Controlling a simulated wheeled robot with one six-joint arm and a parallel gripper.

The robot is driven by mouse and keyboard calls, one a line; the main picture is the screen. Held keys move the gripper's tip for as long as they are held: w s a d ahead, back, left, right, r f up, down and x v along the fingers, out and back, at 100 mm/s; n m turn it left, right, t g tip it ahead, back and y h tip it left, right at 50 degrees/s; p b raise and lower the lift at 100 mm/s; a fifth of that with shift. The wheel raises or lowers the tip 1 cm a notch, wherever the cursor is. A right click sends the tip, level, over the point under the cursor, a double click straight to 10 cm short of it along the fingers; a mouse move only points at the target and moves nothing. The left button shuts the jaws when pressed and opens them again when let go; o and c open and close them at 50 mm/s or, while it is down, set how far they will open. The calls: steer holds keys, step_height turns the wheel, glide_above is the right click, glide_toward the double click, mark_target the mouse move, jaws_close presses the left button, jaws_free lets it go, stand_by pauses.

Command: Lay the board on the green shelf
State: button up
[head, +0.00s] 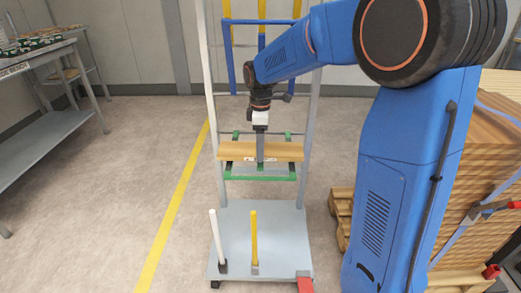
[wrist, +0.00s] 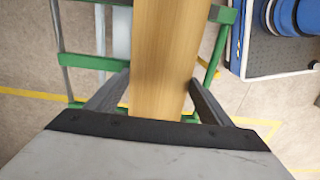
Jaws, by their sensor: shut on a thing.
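The board (head: 233,151) is a light wooden plank, level and running left to right in the head view. My gripper (head: 260,146) points down and is shut on the board near its middle. In the wrist view the board (wrist: 163,50) lies between the two dark fingers. The green shelf (head: 245,178) is an open frame of green bars on a grey upright rack. The board is over this frame, between its rear and front bars as seen from the head. Green bars (wrist: 85,63) also show beyond the board in the wrist view. I cannot tell whether the board touches the bars.
A white post (head: 216,238) and a yellow post (head: 254,237) stand on the rack's grey base plate (head: 285,235). Blue bars (head: 233,58) are higher on the rack. A strapped wood stack (head: 490,170) is at the right, a grey table (head: 40,58) at the left. Floor left of the rack is clear.

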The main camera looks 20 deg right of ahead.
steer(key=shift+f, duration=0.9)
steer(key=shift+f, duration=0.15)
steer(key=o, duration=1.3)
step_height(320, 180, up, 11)
steer(key=s+d+r+m+t, duration=0.1)
steer(key=s+d+r+m, duration=0.15)
steer(key=s, duration=0.55)
steer(key=s+d+f+m+t, duration=0.1)
steer(key=s+m, duration=0.3)
steer(key=s, duration=0.4)
steer(key=s+d+f+m+t, duration=0.1)
steer(key=s+f+m, duration=0.3)
steer(key=s, duration=0.5)
steer(key=s+d+f+m+t, duration=0.1)
steer(key=s+m, duration=0.3)
steer(key=s, duration=0.4)
steer(key=shift+s+d+f+t, duration=0.25)
steer(key=shift+d+f+t, duration=0.15)
steer(key=shift+d+f, duration=0.35)
steer(key=shift+r, duration=0.1)
